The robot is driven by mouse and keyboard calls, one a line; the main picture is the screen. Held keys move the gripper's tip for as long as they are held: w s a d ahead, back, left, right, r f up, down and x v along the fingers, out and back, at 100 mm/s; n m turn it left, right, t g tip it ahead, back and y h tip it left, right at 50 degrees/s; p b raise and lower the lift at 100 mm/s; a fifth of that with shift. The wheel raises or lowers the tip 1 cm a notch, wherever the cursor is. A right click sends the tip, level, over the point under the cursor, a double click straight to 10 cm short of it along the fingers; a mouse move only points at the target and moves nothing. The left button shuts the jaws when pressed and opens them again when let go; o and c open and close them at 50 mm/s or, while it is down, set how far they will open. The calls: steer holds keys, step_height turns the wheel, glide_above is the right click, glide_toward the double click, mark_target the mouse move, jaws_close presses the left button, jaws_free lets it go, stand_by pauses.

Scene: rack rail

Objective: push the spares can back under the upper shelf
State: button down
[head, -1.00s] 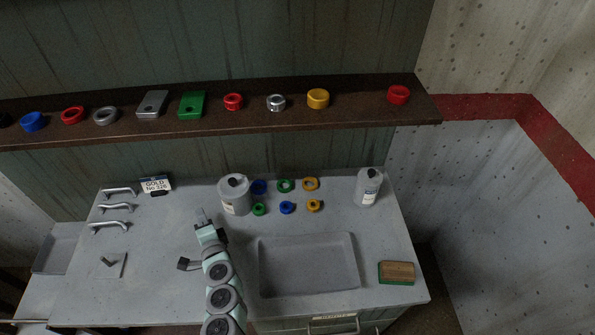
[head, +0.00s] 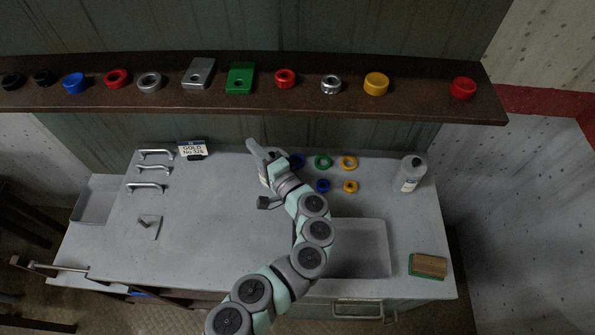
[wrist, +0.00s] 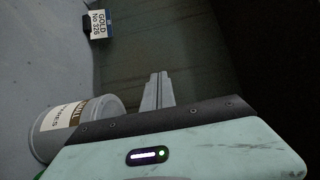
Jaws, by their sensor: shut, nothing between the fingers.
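The spares can (wrist: 82,127) is a grey cylinder with a white label. It stands at the lower left of the wrist view, beside my gripper, partly cut off by the gripper body. In the head view it is mostly hidden behind my gripper (head: 251,147), near the back of the bench. My gripper is shut and empty; its fingers (wrist: 158,92) point up and away in the wrist view, to the right of the can. I cannot tell whether the gripper body touches the can. The upper shelf (head: 420,98) is a dark brown board above the bench's back.
Coloured rings, such as a green one (head: 323,161), lie right of the can. A grey bottle (head: 411,174) stands further right. A GOLD sign (head: 192,149) and handles (head: 146,188) are at left. A recessed basin (head: 365,250) and a brush (head: 428,266) are in front.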

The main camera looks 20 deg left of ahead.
steer(key=w+d, duration=0.3)
steer(key=d, duration=0.9)
step_height(320, 180, down, 10)
steer(key=shift+a+r+b, duration=0.1)
steer(key=shift+b, duration=0.55)
steer(key=shift+s+a, duration=0.1)
steer(key=shift+a, duration=0.45)
